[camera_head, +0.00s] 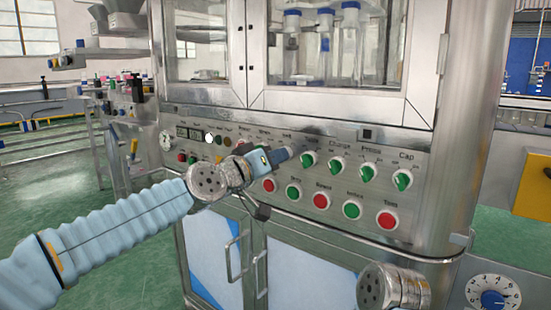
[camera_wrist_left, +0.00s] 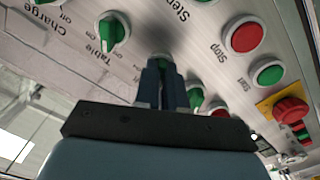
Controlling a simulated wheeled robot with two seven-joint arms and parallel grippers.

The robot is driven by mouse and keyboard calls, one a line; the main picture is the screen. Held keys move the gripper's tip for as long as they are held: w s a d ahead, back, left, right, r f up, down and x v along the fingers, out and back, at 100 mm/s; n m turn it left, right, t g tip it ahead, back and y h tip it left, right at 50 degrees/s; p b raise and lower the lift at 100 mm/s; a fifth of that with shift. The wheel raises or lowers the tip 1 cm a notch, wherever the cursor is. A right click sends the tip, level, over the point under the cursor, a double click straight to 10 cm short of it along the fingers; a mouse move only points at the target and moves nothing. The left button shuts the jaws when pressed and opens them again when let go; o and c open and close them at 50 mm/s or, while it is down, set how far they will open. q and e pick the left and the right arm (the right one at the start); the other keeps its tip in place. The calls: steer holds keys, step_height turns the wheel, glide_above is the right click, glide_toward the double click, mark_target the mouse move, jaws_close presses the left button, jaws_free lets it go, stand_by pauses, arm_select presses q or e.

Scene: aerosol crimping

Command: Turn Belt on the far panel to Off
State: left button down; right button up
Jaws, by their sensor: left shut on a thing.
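The metal panel (camera_head: 430,200) of the machine carries a row of green knobs. My left gripper (camera_head: 278,156) reaches it from the left and is shut on a knob just left of the Table knob (camera_head: 308,160). By its place in the row this is the Belt knob (camera_wrist_left: 164,62); its label is hard to read. In the left wrist view, my left gripper (camera_wrist_left: 164,80) covers most of that knob, so its pointing direction is hidden. The Table knob (camera_wrist_left: 114,32) stands beside it, apart from the fingers. My right gripper is out of view.
The Charge (camera_head: 335,166), Press (camera_head: 368,172) and Cap (camera_head: 402,180) knobs lie to the right. Red and green buttons (camera_head: 321,200) run below. A red button on a yellow plate (camera_wrist_left: 290,110) is near the wrist view's right edge. Cabinet handles (camera_head: 258,275) project below.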

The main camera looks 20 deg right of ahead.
arm_select(q)
steer(key=c, duration=1.2)
jaws_free()
steer(key=shift+a, duration=0.1)
steer(key=b+v, duration=0.6)
steer(key=v, duration=0.7)
steer(key=shift+s+a, duration=0.2)
steer(key=shift+s, duration=0.05)
steer(key=shift+f, duration=0.1)
